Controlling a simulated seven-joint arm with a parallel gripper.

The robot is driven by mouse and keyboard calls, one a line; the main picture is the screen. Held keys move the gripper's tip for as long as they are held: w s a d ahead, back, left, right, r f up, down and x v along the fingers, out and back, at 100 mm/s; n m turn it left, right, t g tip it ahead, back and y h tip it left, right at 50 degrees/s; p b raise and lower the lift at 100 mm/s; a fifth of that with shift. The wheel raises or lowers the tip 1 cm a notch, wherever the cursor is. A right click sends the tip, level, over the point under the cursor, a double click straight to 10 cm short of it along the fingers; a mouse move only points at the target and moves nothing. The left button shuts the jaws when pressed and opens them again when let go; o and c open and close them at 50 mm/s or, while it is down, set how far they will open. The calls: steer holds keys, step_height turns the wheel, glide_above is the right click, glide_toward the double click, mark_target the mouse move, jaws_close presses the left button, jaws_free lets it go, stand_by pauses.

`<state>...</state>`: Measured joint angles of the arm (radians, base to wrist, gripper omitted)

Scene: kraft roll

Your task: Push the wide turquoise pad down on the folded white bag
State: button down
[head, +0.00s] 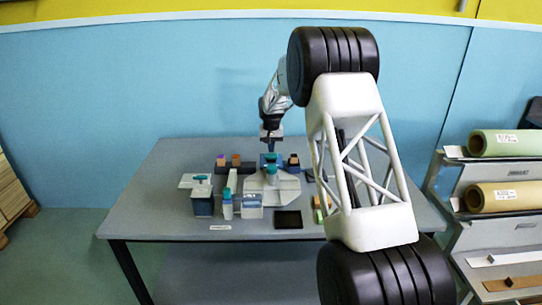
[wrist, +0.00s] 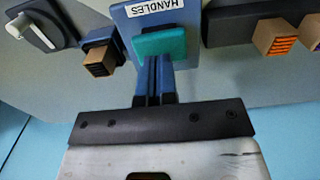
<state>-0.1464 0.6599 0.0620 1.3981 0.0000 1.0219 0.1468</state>
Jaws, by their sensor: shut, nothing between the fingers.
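My gripper (head: 271,138) points down over the back middle of the table. In the wrist view its blue fingers (wrist: 156,68) are shut and empty, with their tips by a turquoise block (wrist: 160,42) on a blue panel labelled HANDLES. I cannot tell whether they touch. I cannot tell which is the wide pad, nor make out the folded white bag for certain.
A white-and-blue box (head: 251,205) and a dark flat tray (head: 288,219) lie near the front of the table (head: 165,230). Dark holders with small brown blocks (wrist: 270,36) flank the panel. My arm hides the table's right part. A shelf of rolls (head: 500,143) stands right.

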mark_target(271, 155)
steer(key=shift+f, duration=1.8)
steer(key=shift+r, duration=3.55)
